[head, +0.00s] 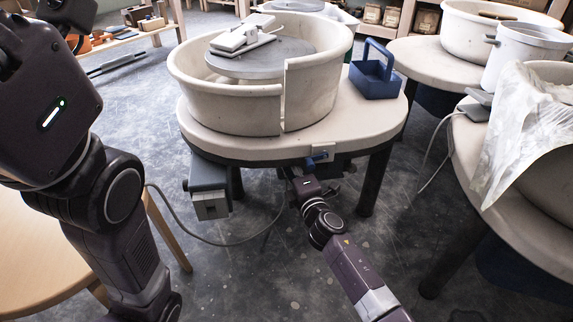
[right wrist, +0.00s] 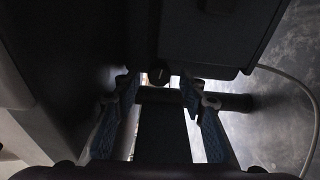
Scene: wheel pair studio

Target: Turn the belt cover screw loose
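The pottery wheel (head: 200,128) with a cream splash pan stands in the middle of the head view. My right gripper (head: 308,168) is at the underside of its front edge, partly hidden by the tabletop. In the right wrist view my right gripper (right wrist: 156,88) is open, its blue-padded fingers apart. A small dark round knob (right wrist: 158,70), perhaps the belt cover screw, shows just beyond and between the fingertips. It is too dark to tell if they touch it. My left arm is raised at the left; its fingers are not clear.
A grey box (head: 208,190) hangs under the wheel's left front, with a cable (head: 225,243) trailing on the floor. A blue caddy (head: 376,75) sits on the wheel table. A second wheel with a draped sheet (head: 522,125) stands at right. A wooden stool (head: 45,235) is at left.

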